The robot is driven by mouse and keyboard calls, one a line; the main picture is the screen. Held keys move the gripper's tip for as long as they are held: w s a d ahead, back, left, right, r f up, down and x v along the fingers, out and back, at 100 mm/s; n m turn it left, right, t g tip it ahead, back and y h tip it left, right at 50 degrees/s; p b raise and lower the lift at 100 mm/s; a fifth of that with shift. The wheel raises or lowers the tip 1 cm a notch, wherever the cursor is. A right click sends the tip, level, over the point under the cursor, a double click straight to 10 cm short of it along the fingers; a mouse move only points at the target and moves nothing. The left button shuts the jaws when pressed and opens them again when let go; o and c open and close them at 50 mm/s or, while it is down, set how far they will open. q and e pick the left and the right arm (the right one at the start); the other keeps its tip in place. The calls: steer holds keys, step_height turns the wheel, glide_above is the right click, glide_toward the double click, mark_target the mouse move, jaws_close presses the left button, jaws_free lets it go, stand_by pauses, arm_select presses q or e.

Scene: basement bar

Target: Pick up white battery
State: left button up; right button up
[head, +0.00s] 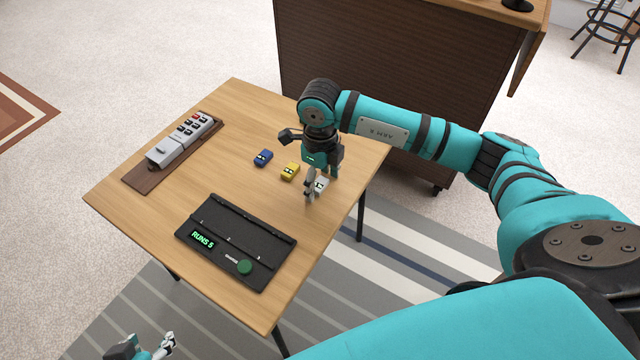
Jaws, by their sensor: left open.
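The white battery (322,184) is at the right end of a row of small blocks on the wooden table, partly hidden by my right gripper. My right gripper (317,191) points down right at the white battery, with one finger in front of it. I cannot tell whether it grips the battery or only stands around it. My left gripper (168,346) is open and empty at the bottom left, low beside the table's near side.
A yellow block (290,172) and a blue block (263,158) lie left of the white battery. A black tray (212,262) with a green "RUNS 5" display and green button is nearer. A grey device (165,151) sits on a brown board at left. A dark cabinet (400,70) stands behind the table.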

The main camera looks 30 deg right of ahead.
steer(key=c, duration=1)
